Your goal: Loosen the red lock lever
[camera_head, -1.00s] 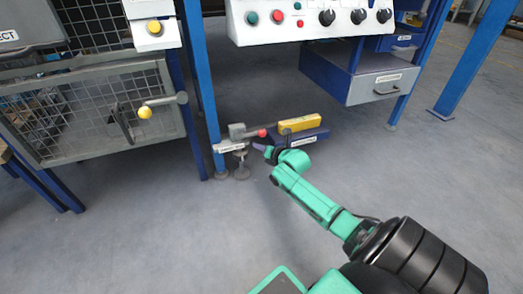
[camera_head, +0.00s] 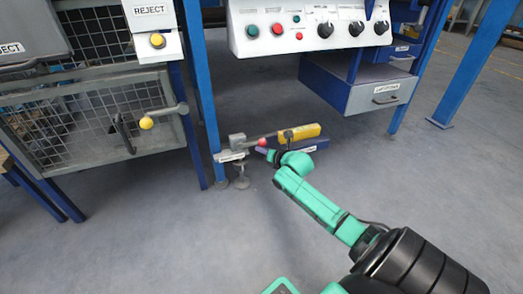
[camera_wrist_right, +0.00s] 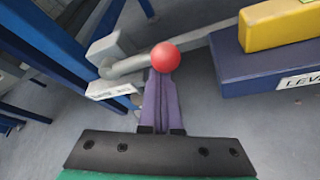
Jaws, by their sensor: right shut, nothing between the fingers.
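The red lock lever has a round red knob (camera_head: 261,142) and a grey arm beside a grey bracket (camera_head: 237,140) low near the blue post. In the right wrist view the red knob (camera_wrist_right: 166,57) sits right at the purple fingertips and hides part of the grey rod behind it. My right gripper (camera_head: 264,151) has its fingers together with nothing between them. It also shows in the right wrist view (camera_wrist_right: 163,78), just in front of the knob. I cannot tell whether the tips touch the knob. My left gripper is not in view.
A yellow block (camera_head: 306,131) on a blue labelled base (camera_head: 305,147) stands just right of the knob. A blue post (camera_head: 203,100) rises to the left. A control panel (camera_head: 310,25) and a drawer (camera_head: 360,90) are above. The floor in front is open.

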